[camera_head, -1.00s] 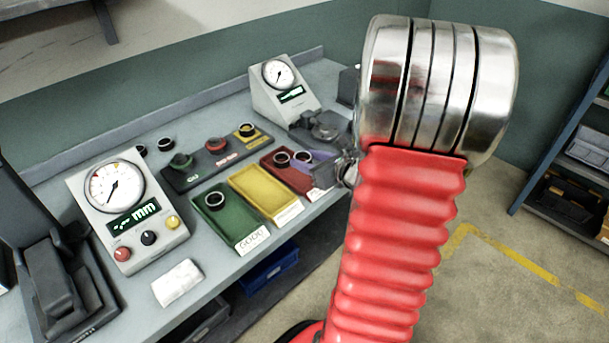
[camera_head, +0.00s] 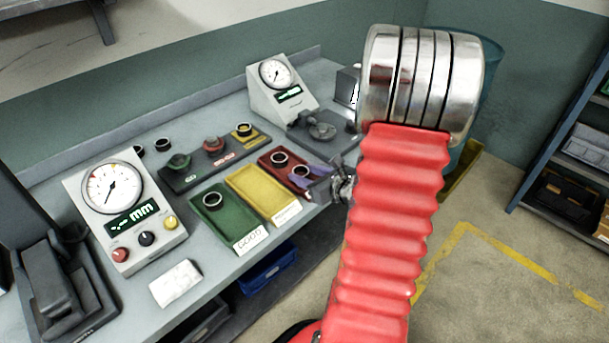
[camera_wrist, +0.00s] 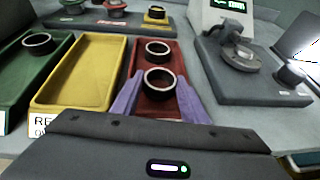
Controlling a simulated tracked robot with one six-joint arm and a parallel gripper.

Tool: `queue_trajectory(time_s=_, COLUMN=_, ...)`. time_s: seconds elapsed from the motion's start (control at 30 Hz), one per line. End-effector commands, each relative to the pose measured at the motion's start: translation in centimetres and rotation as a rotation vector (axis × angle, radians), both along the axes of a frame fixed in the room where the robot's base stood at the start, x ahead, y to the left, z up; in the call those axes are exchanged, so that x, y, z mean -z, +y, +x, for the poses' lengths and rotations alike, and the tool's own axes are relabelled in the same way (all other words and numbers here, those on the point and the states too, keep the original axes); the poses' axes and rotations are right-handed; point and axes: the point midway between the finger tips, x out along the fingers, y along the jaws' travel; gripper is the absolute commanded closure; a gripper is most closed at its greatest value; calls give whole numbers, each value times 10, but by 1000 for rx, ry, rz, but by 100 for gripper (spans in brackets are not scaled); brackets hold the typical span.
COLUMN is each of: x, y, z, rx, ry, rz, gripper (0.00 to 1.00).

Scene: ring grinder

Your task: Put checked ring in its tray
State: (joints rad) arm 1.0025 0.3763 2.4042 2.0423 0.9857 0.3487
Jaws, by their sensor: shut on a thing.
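My gripper (camera_head: 306,174), with purple fingers, is shut on a dark ring (camera_wrist: 159,80) at the near end of the red tray (camera_wrist: 133,70). In the wrist view the ring sits between the two fingertips, upright, over the tray. I cannot tell whether it touches the tray floor. A second dark ring (camera_wrist: 157,48) stands in the same tray, just beyond the held one and apart from it. The green tray (camera_head: 225,226) holds one ring (camera_head: 212,199). The yellow tray (camera_head: 262,193) is empty.
A gauge with a dial (camera_head: 112,187) stands left on the bench, another (camera_head: 280,82) at the back. A dark fixture (camera_head: 318,130) lies right of the red tray. A rack (camera_head: 213,152) with coloured knobs lies behind the trays. A white block (camera_head: 175,283) lies in front.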

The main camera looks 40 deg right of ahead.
Motion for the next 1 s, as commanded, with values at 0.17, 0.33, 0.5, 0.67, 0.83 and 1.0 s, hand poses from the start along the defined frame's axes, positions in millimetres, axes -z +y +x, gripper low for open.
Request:
queue_trajectory(time_s=0.17, x=2, y=0, z=0, rx=0, ry=-1, rz=-2, gripper=89)
queue_trajectory(time_s=0.33, x=3, y=0, z=0, rx=0, ry=-1, rz=-1, gripper=89)
queue_trajectory(time_s=0.5, x=4, y=0, z=0, rx=-1, ry=0, rz=-2, gripper=55)
queue_trajectory(time_s=0.67, x=4, y=0, z=0, rx=0, ry=0, rz=-1, gripper=52)
queue_trajectory(time_s=0.83, x=4, y=0, z=0, rx=-1, ry=0, rz=-2, gripper=52)
queue_trajectory(time_s=1.0, x=-1, y=0, z=-7, rx=2, ry=0, rz=-1, gripper=52)
